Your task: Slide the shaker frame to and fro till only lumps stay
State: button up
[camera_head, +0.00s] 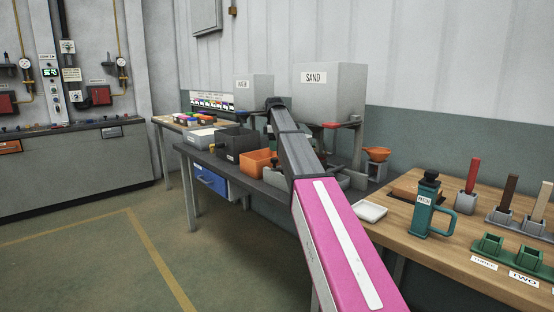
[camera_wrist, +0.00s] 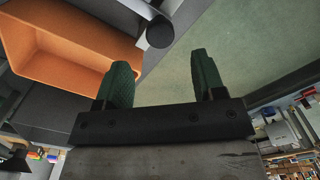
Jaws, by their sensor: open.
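My gripper (camera_wrist: 163,72) is open in the wrist view, its two green fingers apart with nothing between them. A dark round-ended bar (camera_wrist: 160,32) shows just beyond the fingertips, apart from them; I cannot tell whether it belongs to the shaker frame. An orange bin (camera_wrist: 75,52) lies to the left of the fingers; it also shows on the dark bench in the head view (camera_head: 257,163). A grey hopper marked SAND (camera_head: 331,92) stands on legs at the back. My arm hides the gripper and part of the bench in the head view, and I cannot clearly pick out the shaker frame.
A dark grey box (camera_head: 237,143) stands left of the orange bin. On the wooden table (camera_head: 400,240) at right are a white dish (camera_head: 370,212), a teal handled container (camera_head: 428,206), several upright coloured bars and green holders. The floor at left is clear.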

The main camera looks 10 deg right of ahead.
notch_tip(320, 180, down, 7)
jog(key=shift+r, duration=0.15)
